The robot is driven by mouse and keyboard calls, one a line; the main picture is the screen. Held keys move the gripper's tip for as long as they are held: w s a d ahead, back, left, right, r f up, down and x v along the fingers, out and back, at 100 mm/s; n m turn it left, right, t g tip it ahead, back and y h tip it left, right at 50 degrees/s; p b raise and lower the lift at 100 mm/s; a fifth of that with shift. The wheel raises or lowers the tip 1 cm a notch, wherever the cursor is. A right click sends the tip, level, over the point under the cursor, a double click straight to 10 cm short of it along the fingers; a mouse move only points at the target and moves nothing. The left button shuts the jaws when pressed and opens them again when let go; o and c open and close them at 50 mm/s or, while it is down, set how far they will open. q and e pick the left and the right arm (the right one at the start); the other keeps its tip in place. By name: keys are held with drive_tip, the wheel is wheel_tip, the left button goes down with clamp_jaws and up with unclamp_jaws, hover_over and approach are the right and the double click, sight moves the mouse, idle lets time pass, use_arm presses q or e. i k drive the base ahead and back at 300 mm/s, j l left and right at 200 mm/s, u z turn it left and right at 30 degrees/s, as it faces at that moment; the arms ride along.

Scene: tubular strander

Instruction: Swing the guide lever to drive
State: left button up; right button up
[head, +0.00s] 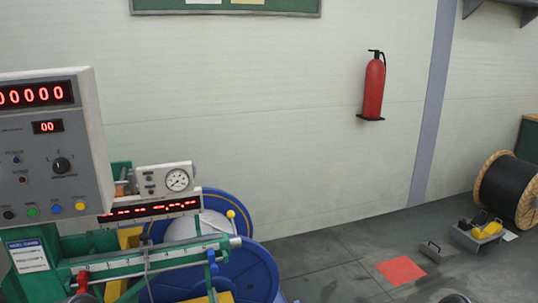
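The strander's green and white machine stands at the lower left. A lever with a yellow ball knob (231,213) rises at its right end, in front of a blue reel. A lever with a blue knob (211,255) stands beside the white rail (150,259). I cannot tell from this view which one is the guide lever, and no drive label is readable. Dark rounded shapes at the bottom edge, left and right, look like parts of my arms. No gripper fingers show.
A grey control box (55,140) with red digits stands at the left. A blue reel (250,270) is at the machine's right end. A red floor patch (400,270), a yellow tool (487,230) and a black cable drum (510,190) lie right. An extinguisher (373,88) hangs on the wall.

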sight(235, 241)
drive_tip(key=i+l+u, duration=0.1)
drive_tip(key=i+l, duration=0.35)
drive_tip(key=l, duration=0.2)
drive_tip(key=i+l+u, duration=0.15)
drive_tip(key=i+l, duration=0.3)
drive_tip(key=l, duration=0.2)
drive_tip(key=i+l+u, duration=0.15)
drive_tip(key=l, duration=0.2)
drive_tip(key=i+l, duration=0.2)
drive_tip(key=l, duration=0.15)
drive_tip(key=i+l+u, duration=0.15)
drive_tip(key=l, duration=0.25)
drive_tip(key=i+l, duration=0.2)
drive_tip(key=l, duration=0.2)
drive_tip(key=i+u, duration=0.05)
